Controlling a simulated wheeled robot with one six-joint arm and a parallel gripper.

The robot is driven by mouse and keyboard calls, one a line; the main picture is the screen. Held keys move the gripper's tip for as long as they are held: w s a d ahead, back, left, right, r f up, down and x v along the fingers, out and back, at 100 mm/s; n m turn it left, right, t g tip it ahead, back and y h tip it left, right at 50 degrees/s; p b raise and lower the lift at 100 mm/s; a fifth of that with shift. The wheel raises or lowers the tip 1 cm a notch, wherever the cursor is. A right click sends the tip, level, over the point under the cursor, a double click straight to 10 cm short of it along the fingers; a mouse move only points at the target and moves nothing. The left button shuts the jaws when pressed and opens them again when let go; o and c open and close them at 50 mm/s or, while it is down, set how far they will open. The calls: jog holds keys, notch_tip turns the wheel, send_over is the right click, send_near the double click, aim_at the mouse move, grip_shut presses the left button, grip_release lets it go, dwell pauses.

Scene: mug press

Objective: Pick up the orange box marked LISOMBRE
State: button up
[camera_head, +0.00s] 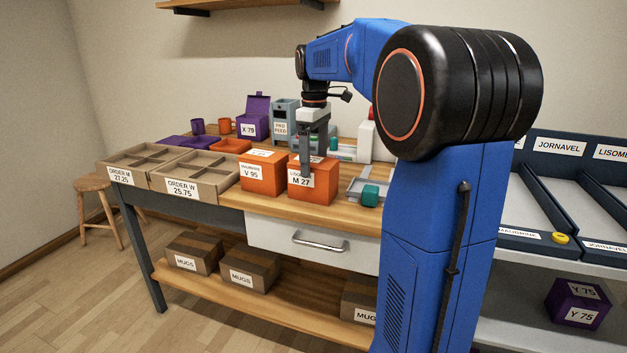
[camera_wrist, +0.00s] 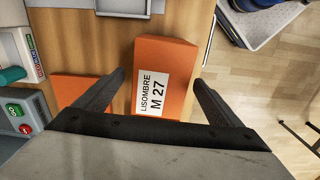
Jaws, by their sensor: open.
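The orange box marked LISOMBRE M 27 (camera_wrist: 180,60) lies between the two fingers of my gripper (camera_wrist: 162,92) in the wrist view. In the head view the same orange box (camera_head: 318,190) stands near the front edge of the wooden table, and my gripper (camera_head: 309,165) is over it, partly covering its label. My gripper is open, with a finger on each side of the box. I cannot tell whether either finger touches it. A second orange box marked V 95 (camera_head: 262,182) stands just left of it.
Order trays (camera_head: 192,188) stand left on the table. A grey fixture with a teal part (camera_head: 370,194) is to the right. A purple box (camera_head: 255,122) and a PAD FEED machine (camera_head: 283,125) stand behind. Brown MUGS boxes (camera_head: 248,270) lie on the shelf below.

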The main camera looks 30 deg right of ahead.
aim_at(314, 176)
jog(key=shift+a+f, duration=0.1)
jog(key=shift+f, duration=2.75)
jog(key=c, duration=1.4)
